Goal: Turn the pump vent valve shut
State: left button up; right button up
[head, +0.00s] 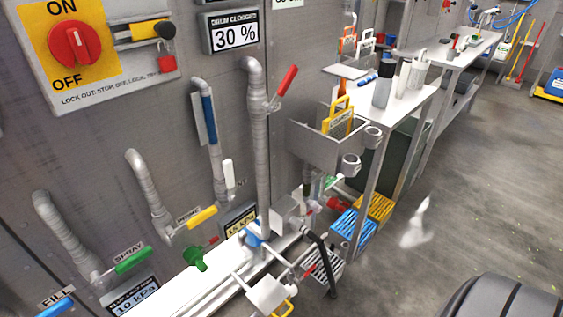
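I cannot read a label that says pump vent, so I cannot tell which valve it is. On the grey wall I see a green lever (132,261) marked SPRAY, a yellow lever (202,217) with a small label, a blue lever (56,308) marked FILL, and a red lever (284,85) on a tall pipe. Lower down are a green knob (195,258), a blue handle (252,236) and a small yellow handle (288,309) at the bottom edge. Neither of my grippers shows.
A red rotary switch (75,45) sits upper left, beside a red padlock (166,62). A grey bin (330,142) and a white-topped bench (405,100) stand right of the pipes. The floor (470,200) at right is mostly clear.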

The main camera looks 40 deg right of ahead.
aim_at(230, 177)
jog(key=l+z, duration=0.1)
jog(key=z, duration=0.7)
jog(key=k, duration=0.05)
